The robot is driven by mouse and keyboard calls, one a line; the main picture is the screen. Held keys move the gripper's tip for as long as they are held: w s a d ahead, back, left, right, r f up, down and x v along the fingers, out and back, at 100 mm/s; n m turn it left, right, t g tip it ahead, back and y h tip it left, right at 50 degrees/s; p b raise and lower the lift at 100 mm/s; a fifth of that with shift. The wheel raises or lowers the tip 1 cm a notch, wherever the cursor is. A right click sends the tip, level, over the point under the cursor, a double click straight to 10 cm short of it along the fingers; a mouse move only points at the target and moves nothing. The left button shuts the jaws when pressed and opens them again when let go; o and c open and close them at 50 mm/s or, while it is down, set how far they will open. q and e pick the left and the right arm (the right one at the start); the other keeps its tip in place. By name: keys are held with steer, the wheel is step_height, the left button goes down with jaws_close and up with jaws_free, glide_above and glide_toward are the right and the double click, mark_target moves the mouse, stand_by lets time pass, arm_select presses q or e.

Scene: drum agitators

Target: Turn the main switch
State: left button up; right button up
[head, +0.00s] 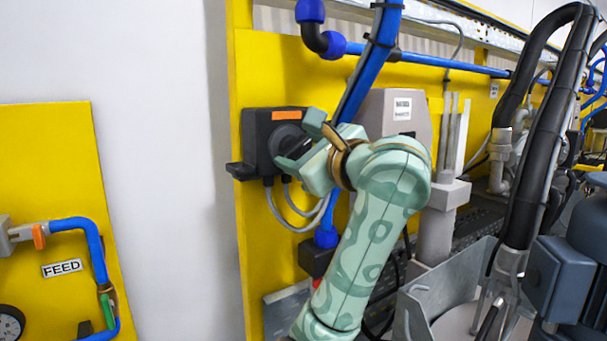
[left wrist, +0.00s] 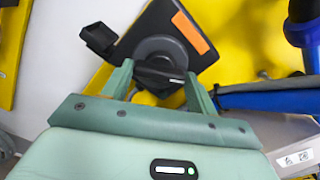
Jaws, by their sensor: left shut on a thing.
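The main switch (head: 258,136) is a dark grey box with an orange label and a round dial, fixed to the yellow panel. It also shows in the left wrist view (left wrist: 189,20), where its black knob (left wrist: 160,74) lies between my gripper's two fingers. My left gripper (head: 298,147) is at the front of the switch; in the left wrist view (left wrist: 158,85) it is shut on the knob. In the head view the gripper and wrist partly cover the dial. My right gripper is not in view.
A blue pipe (head: 367,62) runs down the yellow panel (head: 270,75) close behind my left wrist. A grey box with a white label (head: 403,100) is right of the switch. Cables hang below the switch. A yellow FEED panel (head: 45,170) stands at the left.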

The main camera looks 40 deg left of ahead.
arm_select(q)
steer(key=n+b, duration=0.6)
steer(key=shift+w+f+n, duration=0.1)
steer(key=shift+f+n, duration=0.15)
steer(key=shift+n, duration=0.05)
steer(key=n+b, duration=0.2)
steer(key=n, duration=0.1)
steer(key=shift+r, duration=0.1)
steer(key=shift+n+b, duration=0.6)
steer(key=shift+n, duration=0.3)
steer(key=shift+r+n, duration=0.15)
steer(key=shift+n, duration=0.15)
steer(key=o, duration=1)
steer(key=b+v, duration=0.1)
steer(key=v, duration=1.5)
